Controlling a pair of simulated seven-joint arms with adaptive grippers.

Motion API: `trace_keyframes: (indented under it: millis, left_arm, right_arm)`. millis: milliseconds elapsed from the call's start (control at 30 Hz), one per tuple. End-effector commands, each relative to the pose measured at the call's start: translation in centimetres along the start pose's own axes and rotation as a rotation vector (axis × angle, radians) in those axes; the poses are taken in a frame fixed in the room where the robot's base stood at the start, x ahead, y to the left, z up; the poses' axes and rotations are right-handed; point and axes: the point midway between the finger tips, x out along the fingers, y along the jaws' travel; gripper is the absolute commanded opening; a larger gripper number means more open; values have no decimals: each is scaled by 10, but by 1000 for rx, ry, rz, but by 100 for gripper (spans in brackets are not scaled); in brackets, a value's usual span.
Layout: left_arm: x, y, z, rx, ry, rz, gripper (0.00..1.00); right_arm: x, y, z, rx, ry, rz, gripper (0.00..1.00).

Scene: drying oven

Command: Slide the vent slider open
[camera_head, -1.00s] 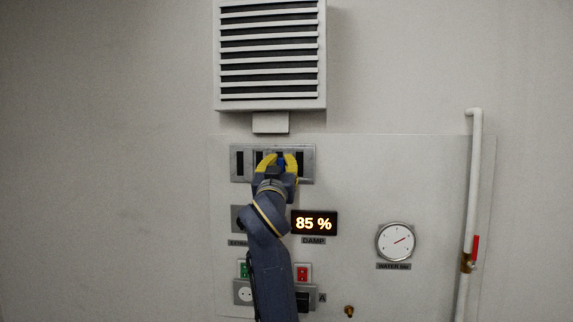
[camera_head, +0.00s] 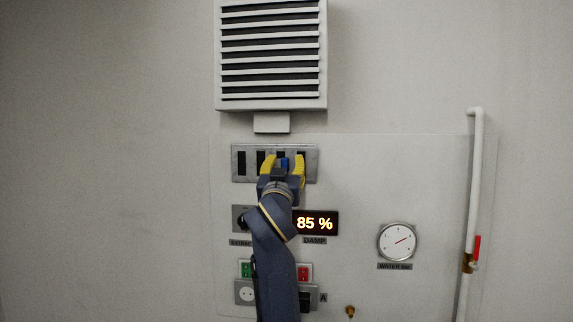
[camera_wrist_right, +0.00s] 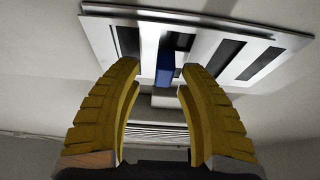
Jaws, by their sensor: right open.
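The vent slider is a grey metal plate (camera_head: 250,149) with dark upright slots on the wall, below the louvred box. A blue tab (camera_head: 284,163) stands out on it, right of the plate's middle. My right gripper (camera_head: 284,158) is open in front of the plate, one yellow finger on each side of the tab. The right wrist view shows the blue tab (camera_wrist_right: 164,62) between the open fingers, with gaps on both sides; the fingertips (camera_wrist_right: 160,70) are close to the plate (camera_wrist_right: 205,23). My left gripper is not in view.
A louvred vent box (camera_head: 270,105) hangs above the plate. Below are a display (camera_head: 315,223) reading 85 %, a green switch (camera_head: 246,269) and a red switch (camera_head: 304,271). A dial gauge (camera_head: 397,242) and a white pipe (camera_head: 474,190) are to the right. My arm partly covers the panel.

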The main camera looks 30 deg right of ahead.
Motion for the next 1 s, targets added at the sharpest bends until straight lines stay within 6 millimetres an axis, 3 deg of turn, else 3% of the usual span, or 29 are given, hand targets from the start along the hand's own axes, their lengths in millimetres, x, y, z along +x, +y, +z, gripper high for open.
trace_keyframes:
  millis: [400,600,1000]
  left_arm:
    - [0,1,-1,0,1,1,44]
    - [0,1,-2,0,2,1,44]
    - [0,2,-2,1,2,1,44]
  right_arm:
    - [-70,0,1,3,-2,-1,40]
    - [-95,0,1,1,-1,0,40]
    - [-110,1,0,-1,-1,2,40]
